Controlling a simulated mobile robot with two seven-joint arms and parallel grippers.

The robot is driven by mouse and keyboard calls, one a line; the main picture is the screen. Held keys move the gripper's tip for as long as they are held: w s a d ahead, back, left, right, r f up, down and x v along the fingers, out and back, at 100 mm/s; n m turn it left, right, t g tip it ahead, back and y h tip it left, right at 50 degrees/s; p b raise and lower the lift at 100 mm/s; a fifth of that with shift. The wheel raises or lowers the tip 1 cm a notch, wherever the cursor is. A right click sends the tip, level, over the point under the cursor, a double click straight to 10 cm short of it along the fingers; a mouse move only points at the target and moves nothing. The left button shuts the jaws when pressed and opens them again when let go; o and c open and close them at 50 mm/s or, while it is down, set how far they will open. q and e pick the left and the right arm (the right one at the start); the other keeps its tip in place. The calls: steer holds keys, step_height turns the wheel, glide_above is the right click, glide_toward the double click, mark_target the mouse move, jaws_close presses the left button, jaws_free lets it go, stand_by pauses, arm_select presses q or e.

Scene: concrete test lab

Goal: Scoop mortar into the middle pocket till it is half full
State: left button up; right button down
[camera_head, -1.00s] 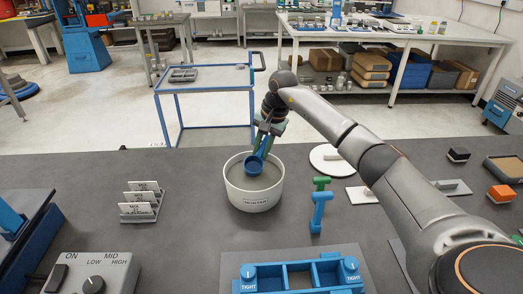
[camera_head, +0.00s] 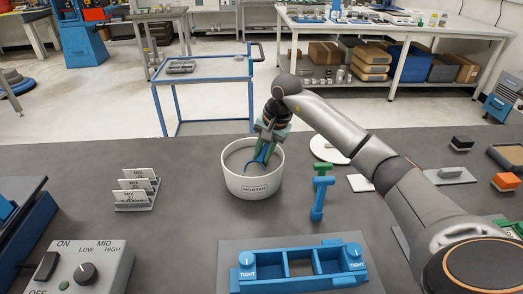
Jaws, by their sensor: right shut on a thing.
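The white tub labelled MORTAR (camera_head: 240,186) stands on the dark bench and holds grey mortar (camera_head: 238,158). My right gripper (camera_head: 268,142) is above the tub, shut on the green handle of a blue scoop (camera_head: 259,161). The scoop's cup is down in the tub; only part of its rim shows, and its load is hidden. The blue mould (camera_head: 270,265) with two TIGHT knobs lies at the front. My left gripper is out of view.
A card rack (camera_head: 136,194) is at left, a control box (camera_head: 80,270) front left. A white disc (camera_head: 326,148), a trowel (camera_head: 452,175) and an orange block (camera_head: 506,181) lie at right, partly beyond my arm.

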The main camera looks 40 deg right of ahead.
steer(key=shift+s+a, duration=0.15)
steer(key=shift+s, duration=0.15)
steer(key=shift+s+r+p, duration=0.1)
steer(key=shift+r+p, duration=0.15)
steer(key=shift+p, duration=0.05)
steer(key=shift+w+r+g+p, duration=0.3)
steer(key=shift+r+p, duration=0.05)
steer(key=shift+p, duration=0.5)
steer(key=shift+w+y, duration=0.15)
steer(key=shift+y, duration=0.15)
steer(key=shift+w+d+r+g+p, duration=0.1)
steer(key=shift+d+r+g+p, duration=0.1)
steer(key=shift+g+p, duration=0.3)
steer(key=shift+w+d+r+g+y+p, duration=0.15)
steer(key=shift+r+g+y+p, duration=0.1)
steer(key=shift+r+p, duration=0.35)
steer(key=shift+w+a+r+g+y+p, duration=0.15)
steer(key=shift+r+g+p, duration=0.1)
steer(key=shift+r+p, duration=0.25)
steer(key=shift+w+d+r+m+g+y+p, duration=0.1)
steer(key=shift+r+m+g+y+p, duration=0.05)
steer(key=shift+r+g, duration=0.15)
steer(key=shift+w+d+r+m+g+y+p, duration=0.1)
steer(key=shift+r+m+g+y+p, duration=0.1)
steer(key=shift+r, duration=0.2)
steer(key=shift+b, duration=0.35)
steer(key=shift+w+d+r+g+b, duration=0.1)
steer(key=shift+d+r+g+b, duration=0.05)
steer(key=shift+r+g+b, duration=0.55)
steer(key=shift+r, duration=0.1)
